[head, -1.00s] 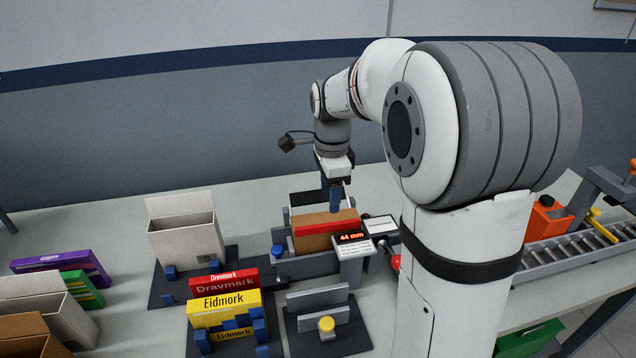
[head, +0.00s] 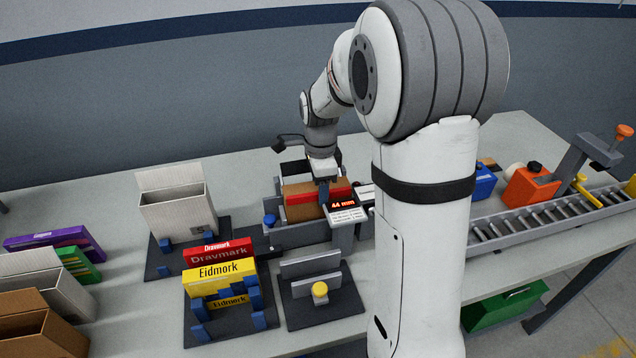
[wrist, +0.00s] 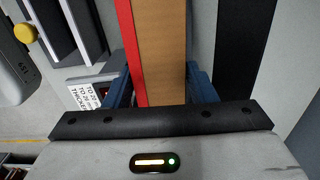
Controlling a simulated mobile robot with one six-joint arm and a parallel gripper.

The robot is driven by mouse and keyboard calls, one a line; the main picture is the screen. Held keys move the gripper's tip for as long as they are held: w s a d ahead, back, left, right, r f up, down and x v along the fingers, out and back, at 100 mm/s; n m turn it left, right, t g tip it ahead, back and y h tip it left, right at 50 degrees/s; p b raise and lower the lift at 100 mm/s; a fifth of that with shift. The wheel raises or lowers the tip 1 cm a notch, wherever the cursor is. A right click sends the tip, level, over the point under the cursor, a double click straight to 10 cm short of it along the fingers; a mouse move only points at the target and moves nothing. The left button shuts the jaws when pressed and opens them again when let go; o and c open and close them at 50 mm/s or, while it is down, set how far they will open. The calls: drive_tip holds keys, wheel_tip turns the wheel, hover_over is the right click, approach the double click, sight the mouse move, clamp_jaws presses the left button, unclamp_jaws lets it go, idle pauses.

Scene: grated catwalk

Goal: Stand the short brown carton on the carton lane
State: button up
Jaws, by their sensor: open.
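A brown carton-like piece with a red band along its upper front (head: 302,198) sits in a grey fixture with a 44 mm display. My gripper (head: 323,190) is right at it. In the wrist view the open blue fingers (wrist: 160,88) lie on either side of the brown and red piece (wrist: 160,45); I cannot tell if they touch it. An open brown carton (head: 38,335) also stands at the lower left, partly cut off. No surface is labelled as the carton lane; a grey roller track (head: 550,222) runs along the right of the table.
An open white carton (head: 178,218) stands left of the fixture. Red and yellow boxes (head: 222,280) sit in holders in front. A grey slotted stand (head: 325,300) with a yellow knob is nearby.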

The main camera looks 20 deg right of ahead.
drive_tip(key=c, duration=0.6)
drive_tip(key=shift+r, duration=0.1)
drive_tip(key=shift+c, duration=0.2)
drive_tip(key=shift+r, duration=0.1)
idle(0.7)
idle(0.5)
